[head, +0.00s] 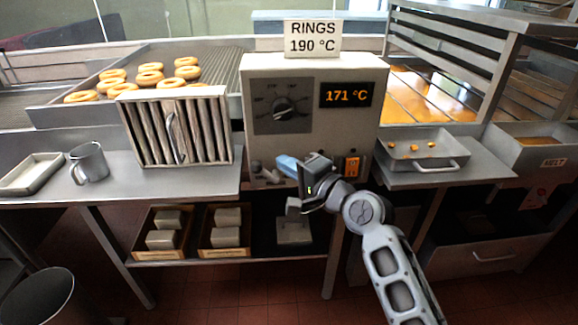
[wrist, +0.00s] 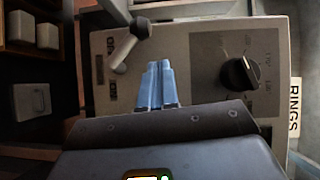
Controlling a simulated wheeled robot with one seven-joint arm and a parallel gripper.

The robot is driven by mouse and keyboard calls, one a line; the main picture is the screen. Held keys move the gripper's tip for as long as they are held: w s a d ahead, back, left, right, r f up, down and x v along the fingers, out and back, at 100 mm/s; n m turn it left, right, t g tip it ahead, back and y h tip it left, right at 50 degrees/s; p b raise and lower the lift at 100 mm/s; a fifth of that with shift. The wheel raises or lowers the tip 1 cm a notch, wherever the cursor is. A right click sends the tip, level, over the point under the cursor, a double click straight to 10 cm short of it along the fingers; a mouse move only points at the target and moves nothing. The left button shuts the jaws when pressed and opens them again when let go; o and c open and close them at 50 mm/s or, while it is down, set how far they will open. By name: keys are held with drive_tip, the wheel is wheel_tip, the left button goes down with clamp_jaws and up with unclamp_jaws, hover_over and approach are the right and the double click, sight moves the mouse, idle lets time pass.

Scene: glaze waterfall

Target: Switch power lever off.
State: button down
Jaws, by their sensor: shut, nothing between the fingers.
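The power lever (head: 265,173) is a light grey bar on a round pivot, low on the left front of the control box (head: 350,125). My gripper (head: 284,163) has pale blue fingers, pressed together and empty. In the wrist view the fingers (wrist: 155,72) point at the box front, beside the lever's free end and apart from it in the picture. I cannot tell how far they are from the panel.
The box carries a black dial (head: 284,106), a display (head: 346,94) reading 171 °C and a lit orange switch (head: 352,166). A slatted rack (head: 222,125) stands to the left, near a mug (head: 88,163). A tray (head: 432,160) sits to the right.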

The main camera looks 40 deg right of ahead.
drive_tip(key=s+r+b, duration=0.1)
drive_tip(key=s+r, duration=0.1)
drive_tip(key=s, duration=0.8)
drive_tip(key=shift+d+r+b, duration=0.15)
drive_tip(key=shift+d+b, duration=0.15)
drive_tip(key=shift+s, duration=0.1)
drive_tip(key=s+a+f+n+g+h, duration=0.1)
drive_tip(key=s+a+f+n, duration=0.15)
drive_tip(key=s+f, duration=0.35)
drive_tip(key=s+a+f+n+g+h, duration=0.1)
drive_tip(key=s+a+f+n, duration=0.2)
drive_tip(key=s, duration=0.5)
drive_tip(key=s+a+r+n, duration=0.1)
drive_tip(key=s+a+n, duration=0.1)
drive_tip(key=s, duration=0.4)
drive_tip(key=s+a+n, duration=0.2)
drive_tip(key=s+n, duration=0.3)
drive_tip(key=s, duration=0.2)
drive_tip(key=s+a+r+n+y, duration=0.1)
drive_tip(key=s+a+n, duration=0.2)
drive_tip(key=s, duration=0.3)
drive_tip(key=shift+s+r+n+g, duration=0.15)
drive_tip(key=shift+r+n+g, duration=0.15)
drive_tip(key=shift+n, duration=0.25)
